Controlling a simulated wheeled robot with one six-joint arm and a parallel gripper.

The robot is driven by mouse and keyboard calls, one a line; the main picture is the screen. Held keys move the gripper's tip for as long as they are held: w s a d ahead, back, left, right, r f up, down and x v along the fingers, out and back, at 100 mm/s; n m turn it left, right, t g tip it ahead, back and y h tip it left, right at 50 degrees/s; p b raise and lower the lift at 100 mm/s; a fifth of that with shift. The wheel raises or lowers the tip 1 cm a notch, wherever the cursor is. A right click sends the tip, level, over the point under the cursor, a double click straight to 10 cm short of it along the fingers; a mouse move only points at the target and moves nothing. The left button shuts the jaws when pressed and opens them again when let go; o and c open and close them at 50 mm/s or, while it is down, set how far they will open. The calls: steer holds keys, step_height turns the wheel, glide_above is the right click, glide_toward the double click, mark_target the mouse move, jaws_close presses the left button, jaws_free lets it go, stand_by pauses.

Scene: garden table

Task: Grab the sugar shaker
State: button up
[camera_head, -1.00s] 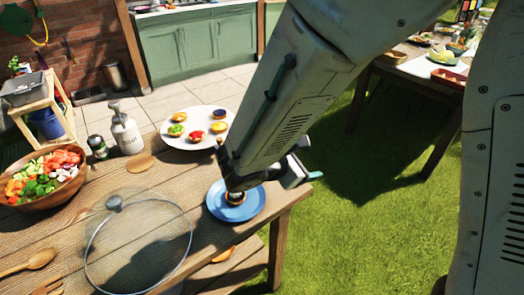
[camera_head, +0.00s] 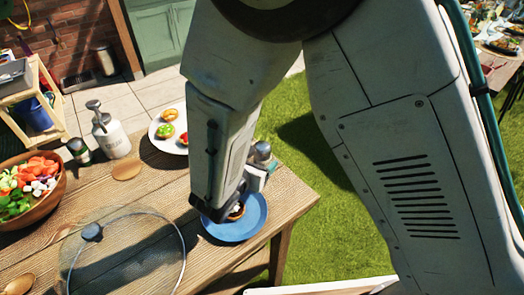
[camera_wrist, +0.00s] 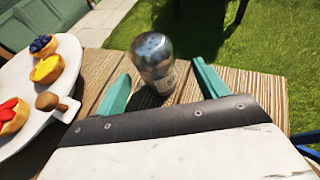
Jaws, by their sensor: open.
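A small glass shaker with a rounded metal lid (camera_wrist: 153,55) stands on the wooden table in the wrist view, near the table edge; I take it for the sugar shaker. My gripper (camera_wrist: 161,70) is open, with one teal finger on each side of the shaker's lower part. I cannot tell whether either finger touches it. The metal lid also shows in the head view (camera_head: 262,152), beside the end of my arm, which hides most of the shaker.
A white plate (camera_wrist: 22,75) of tarts and a wooden knob lie left of my gripper. A blue plate (camera_head: 236,228) with a tart is under my arm. A glass lid (camera_head: 125,250), white pump bottle (camera_head: 112,138), dark jar (camera_head: 78,150) and salad bowl (camera_head: 48,205) stand further left.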

steer(key=x, duration=0.6)
steer(key=shift+w+a+r, duration=0.1)
steer(key=shift+w+a, duration=0.05)
steer(key=shift+a, duration=0.05)
steer(key=shift+c, duration=0.3)
steer(key=c, duration=1.1)
steer(key=shift+r, duration=0.1)
